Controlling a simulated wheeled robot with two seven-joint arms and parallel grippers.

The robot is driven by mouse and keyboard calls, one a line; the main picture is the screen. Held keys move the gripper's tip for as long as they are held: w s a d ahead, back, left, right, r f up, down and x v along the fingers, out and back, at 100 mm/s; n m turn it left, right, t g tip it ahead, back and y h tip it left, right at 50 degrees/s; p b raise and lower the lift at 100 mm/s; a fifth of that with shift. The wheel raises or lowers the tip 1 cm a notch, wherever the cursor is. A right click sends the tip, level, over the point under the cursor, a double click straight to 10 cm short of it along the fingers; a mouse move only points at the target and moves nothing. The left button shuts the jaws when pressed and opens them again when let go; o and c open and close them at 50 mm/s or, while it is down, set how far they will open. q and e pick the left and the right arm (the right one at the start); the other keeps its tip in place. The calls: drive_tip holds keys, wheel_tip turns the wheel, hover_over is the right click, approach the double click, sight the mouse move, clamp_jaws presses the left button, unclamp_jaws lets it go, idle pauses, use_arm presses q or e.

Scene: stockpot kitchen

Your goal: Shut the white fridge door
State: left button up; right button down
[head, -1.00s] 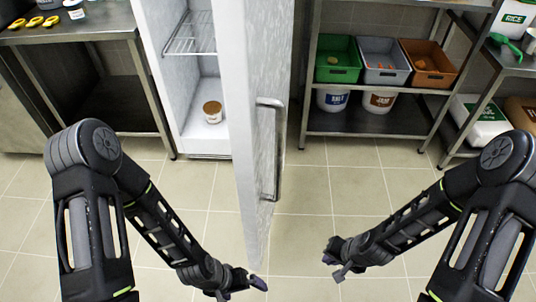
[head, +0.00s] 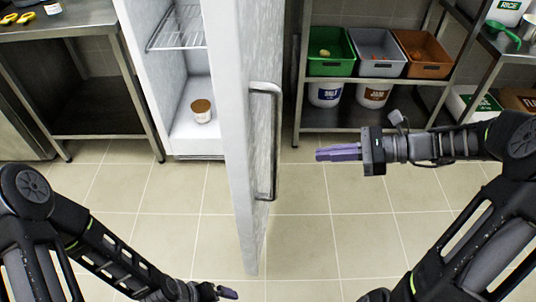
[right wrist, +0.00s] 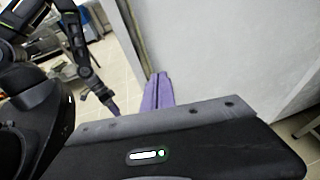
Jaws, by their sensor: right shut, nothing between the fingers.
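The white fridge door (head: 235,130) stands open and edge-on in the middle of the head view, with its long metal handle (head: 272,140) on the right face. The fridge interior (head: 185,90) shows to the left of the door. My right gripper (head: 322,154) is shut and empty, to the right of the handle and apart from it, its fingers pointing left toward the door. In the right wrist view its purple fingers (right wrist: 158,90) show beside the pale door surface (right wrist: 230,50). My left gripper (head: 228,293) is low at the bottom of the head view, left of the door; its finger opening is unclear.
Inside the fridge are a wire shelf (head: 178,28) and a brown-lidded tub (head: 201,110). A metal rack (head: 345,116) with green, grey and brown bins stands at the back right. A steel table (head: 70,28) stands left. The tiled floor (head: 310,235) is clear.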

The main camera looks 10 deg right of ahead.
drive_tip(key=shift+a, duration=0.1)
drive_tip(key=b, duration=0.2)
approach(257, 156)
drive_tip(key=x, duration=0.5)
drive_tip(key=shift+s+a+f, duration=0.1)
drive_tip(key=shift+a+f, duration=0.05)
drive_tip(key=shift+a, duration=0.05)
drive_tip(key=shift+w+a, duration=0.25)
drive_tip(key=shift+a, duration=0.3)
